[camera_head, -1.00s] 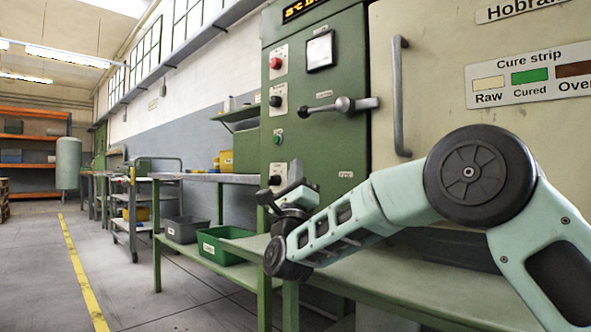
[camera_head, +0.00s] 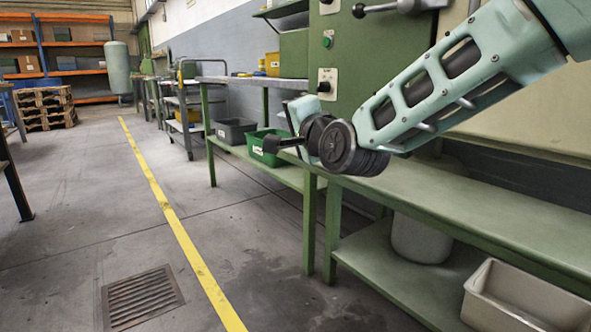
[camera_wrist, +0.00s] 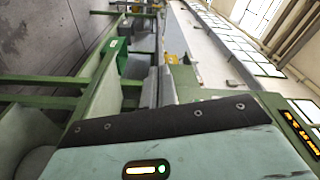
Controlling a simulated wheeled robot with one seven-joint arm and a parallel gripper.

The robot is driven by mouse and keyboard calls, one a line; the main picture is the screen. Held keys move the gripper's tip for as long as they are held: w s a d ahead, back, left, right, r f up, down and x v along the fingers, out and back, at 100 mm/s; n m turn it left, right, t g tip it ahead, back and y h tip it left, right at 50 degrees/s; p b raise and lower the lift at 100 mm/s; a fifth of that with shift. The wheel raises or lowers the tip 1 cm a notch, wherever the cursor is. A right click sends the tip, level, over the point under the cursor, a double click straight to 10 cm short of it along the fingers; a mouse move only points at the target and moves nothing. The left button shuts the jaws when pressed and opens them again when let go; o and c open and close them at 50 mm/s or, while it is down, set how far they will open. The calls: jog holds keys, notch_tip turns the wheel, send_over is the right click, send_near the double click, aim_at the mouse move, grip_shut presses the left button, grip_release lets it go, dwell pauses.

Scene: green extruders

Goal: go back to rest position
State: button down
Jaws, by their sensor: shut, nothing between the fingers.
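My gripper (camera_head: 272,145) is in the head view, left of my pale green forearm. Its dark fingers point left, in front of the green bin and the bench edge. They look shut and empty, though they are small here and seen from the side. In the wrist view a pale green body part of mine with a dark band fills the lower part, and the fingertips cannot be made out.
A green bench (camera_head: 440,200) runs below my arm, with a beige bin (camera_head: 525,300) on its lower shelf. A green bin (camera_head: 268,158) and a grey bin (camera_head: 235,132) stand farther back. The floor around the yellow line (camera_head: 180,232) is clear. Pallets (camera_head: 45,110) stand far left.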

jog(key=s+d+f+n+g+h+p, duration=0.15)
jog(key=s+f+n+g, duration=0.35)
jog(key=s, duration=0.5)
jog(key=s+d+f+n+g+h+p, duration=0.1)
jog(key=s+d+f+n+g+p, duration=0.15)
jog(key=s+f+n+g, duration=0.45)
jog(key=s+d+f+n+g+h+p, duration=0.1)
jog(key=s+d+n+h, duration=0.1)
jog(key=s+d, duration=0.35)
jog(key=s+d+n+g+h+p, duration=0.1)
jog(key=s+d+g+h+p, duration=0.15)
jog(key=s, duration=0.65)
jog(key=s+d+f+n+g+h+p, duration=0.1)
jog(key=s+d+n, duration=0.1)
jog(key=s+d, duration=0.35)
notch_tip(320, 180, up, 37)
jog(key=a+p, duration=0.2)
jog(key=p, duration=3.4)
jog(key=shift+s+r+m+p, duration=0.2)
jog(key=shift+s+m+p, duration=0.1)
jog(key=shift+p, duration=0.05)
